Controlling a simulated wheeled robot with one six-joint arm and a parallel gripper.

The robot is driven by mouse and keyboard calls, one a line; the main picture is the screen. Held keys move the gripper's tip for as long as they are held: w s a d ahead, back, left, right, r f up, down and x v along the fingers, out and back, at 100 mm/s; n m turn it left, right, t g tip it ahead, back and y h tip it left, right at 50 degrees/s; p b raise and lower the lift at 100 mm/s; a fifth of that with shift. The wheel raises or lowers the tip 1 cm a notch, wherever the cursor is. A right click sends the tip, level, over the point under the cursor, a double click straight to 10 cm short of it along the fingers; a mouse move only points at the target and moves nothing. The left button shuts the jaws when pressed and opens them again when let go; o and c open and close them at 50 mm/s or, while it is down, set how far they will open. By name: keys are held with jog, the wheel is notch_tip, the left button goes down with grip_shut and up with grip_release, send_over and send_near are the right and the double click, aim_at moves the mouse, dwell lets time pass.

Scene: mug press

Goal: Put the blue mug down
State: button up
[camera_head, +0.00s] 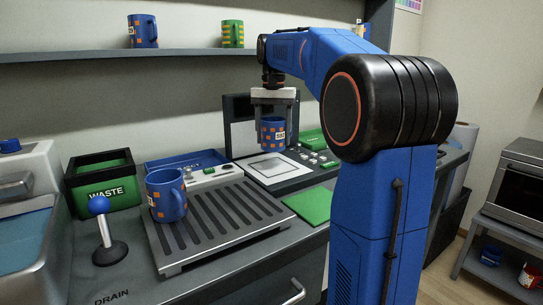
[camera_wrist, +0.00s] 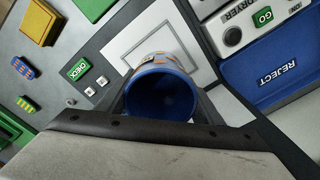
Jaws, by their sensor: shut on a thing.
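A blue mug (camera_head: 272,134) with orange squares and a pale label is held upright in my gripper (camera_head: 273,112). My gripper points down and is shut on the mug near its top. In the wrist view I look into the mug's open blue mouth (camera_wrist: 162,95). The mug is over the station with the white outlined pad (camera_head: 267,166), and a gap seems to show below it in the head view. A second blue mug (camera_head: 167,194) with orange squares stands on the slatted drain rack (camera_head: 250,236).
A green WASTE bin (camera_head: 103,183) and a blue REJECT tray (camera_wrist: 283,70) are near the rack. A CHECK button (camera_wrist: 77,70) is beside the pad. A blue-knobbed lever (camera_head: 104,235) stands front left. More mugs sit on the shelf (camera_head: 190,54). A green mat (camera_head: 309,205) lies right of the rack.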

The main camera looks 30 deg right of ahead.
jog(key=shift+f, duration=3)
jog(key=o, duration=1.3)
jog(key=shift+f, duration=0.15)
